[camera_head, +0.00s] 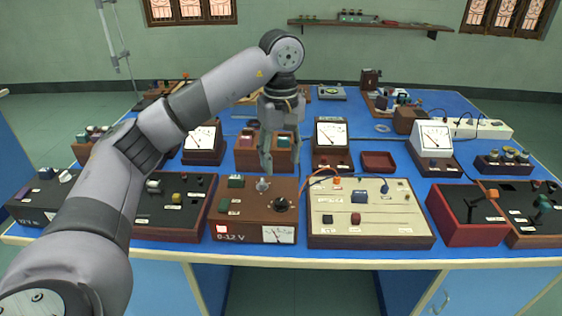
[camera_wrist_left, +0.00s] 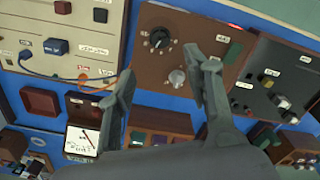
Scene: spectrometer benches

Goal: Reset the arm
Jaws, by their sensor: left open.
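My left arm comes in from the left in the head view and bends down at its wrist. My left gripper (camera_head: 266,158) points down above the blue bench, behind the brown 0-12 V power supply box (camera_head: 236,222). Its fingers are apart with nothing between them. In the left wrist view the two fingers of my left gripper (camera_wrist_left: 164,75) are spread wide. The power supply box (camera_wrist_left: 161,30) with its black dial lies beyond them. My right gripper is in neither view.
The blue bench (camera_head: 330,106) is crowded. A cream circuit board (camera_head: 370,239) stands right of the power supply. Analog meters (camera_head: 331,132) and a small red tray (camera_head: 378,162) stand behind. A red box (camera_head: 466,215) is at the right. A wall shelf (camera_head: 370,24) hangs at the back.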

